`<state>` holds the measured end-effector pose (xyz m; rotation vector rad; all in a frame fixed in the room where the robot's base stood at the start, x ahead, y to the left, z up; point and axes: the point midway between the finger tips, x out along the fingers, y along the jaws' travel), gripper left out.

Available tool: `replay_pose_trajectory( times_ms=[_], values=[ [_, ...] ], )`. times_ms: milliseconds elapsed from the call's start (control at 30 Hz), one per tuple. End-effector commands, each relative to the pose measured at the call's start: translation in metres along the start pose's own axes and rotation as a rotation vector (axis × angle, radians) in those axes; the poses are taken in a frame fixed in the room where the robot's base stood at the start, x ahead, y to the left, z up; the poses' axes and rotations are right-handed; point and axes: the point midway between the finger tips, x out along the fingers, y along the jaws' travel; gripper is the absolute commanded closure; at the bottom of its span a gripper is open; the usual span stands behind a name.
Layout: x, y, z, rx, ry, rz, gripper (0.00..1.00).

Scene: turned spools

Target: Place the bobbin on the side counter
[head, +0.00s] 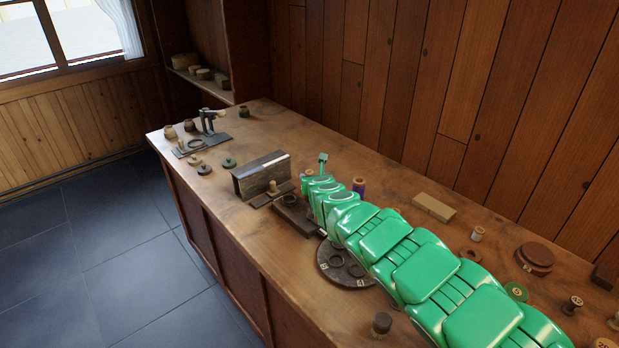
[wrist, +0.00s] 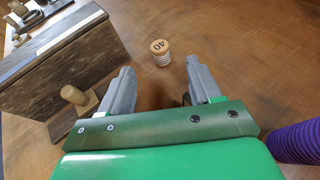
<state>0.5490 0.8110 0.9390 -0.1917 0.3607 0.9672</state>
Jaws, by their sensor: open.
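In the wrist view a small pale bobbin (wrist: 160,50) marked 40, with white thread, stands upright on the brown worktop (wrist: 240,45). My gripper (wrist: 160,68) is open and empty. Its two grey fingers point toward the bobbin, which stands just beyond the fingertips, between their lines and apart from both. In the head view a small pale-topped spool (head: 308,174) beside the end of my green arm looks like the same bobbin; my arm hides most of my gripper there. I cannot tell which surface is the side counter.
A purple spool (wrist: 297,143) stands close on the right of my gripper. A dark wooden block (wrist: 65,65) and a peg (wrist: 75,95) are on the left. A round dark tray (head: 335,277) and several other spools lie along the worktop. A shelf (head: 205,79) is in the back corner.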

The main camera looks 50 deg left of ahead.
Motion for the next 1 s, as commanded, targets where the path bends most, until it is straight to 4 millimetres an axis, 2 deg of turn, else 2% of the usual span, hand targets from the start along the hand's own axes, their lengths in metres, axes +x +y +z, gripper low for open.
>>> replay_pose_trajectory(
  times_ms=[1000],
  values=[
    [0.036,0.001,-0.001,0.002,0.000,0.003,0.37]
  ],
)
